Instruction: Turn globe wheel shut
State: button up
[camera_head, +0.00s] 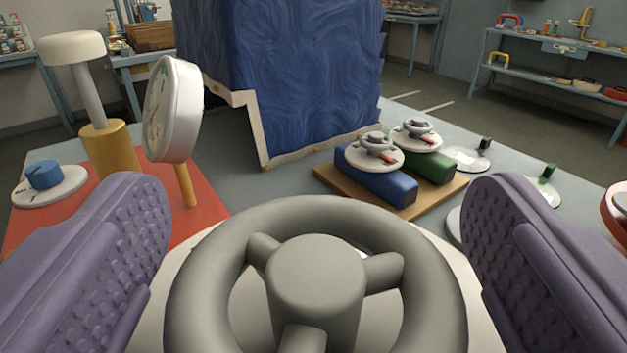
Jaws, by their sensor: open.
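A large grey three-spoked handwheel (317,215) fills the lower middle of the view, with a round hub at its centre and a pale disc under it. My gripper (318,250) is open. Its two purple studded fingers stand on the left and right of the wheel, with a gap to the rim on each side. I cannot tell the wheel's valve position.
A white gauge (172,110) and a brass post with a white cap (72,47) stand on a red mat (25,225) at left. A blue draped block (280,70) stands behind. Small dials lie at right.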

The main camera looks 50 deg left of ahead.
jog(key=c, duration=1)
jog(key=shift+o, duration=0.2)
jog(key=shift+r+m+t+h, duration=0.1)
jog(key=shift+m+t+h, duration=0.2)
jog(key=shift+t, duration=0.1)
jog(key=shift+m+t+h+p, duration=0.6)
jog(key=shift+m+t+h, duration=0.3)
jog(key=shift+t+h, duration=0.1)
jog(key=shift+f+m+t+h+b, duration=0.3)
jog(key=shift+m+t+h+b, duration=0.45)
jog(key=shift+h, duration=0.25)
jog(key=m+t+h+b, duration=0.1)
jog(key=b, duration=0.1)
jog(key=m+t+h+b, duration=0.1)
jog(key=h+b, duration=0.1)
jog(key=b, duration=0.1)
jog(key=shift+a+f+m+h+b, duration=0.1)
jog(key=shift+f+m+h+b, duration=0.1)
jog(key=shift+m+h+b, duration=0.15)
jog(key=m+h+b, duration=0.1)
jog(key=h, duration=0.1)
jog(key=m+h+b, duration=0.1)
jog(key=h+b, duration=0.1)
jog(key=m+t+h+b, duration=0.1)
jog(key=m+h+b, duration=0.1)
jog(key=shift+r, duration=0.35)
jog(key=shift+h, duration=0.35)
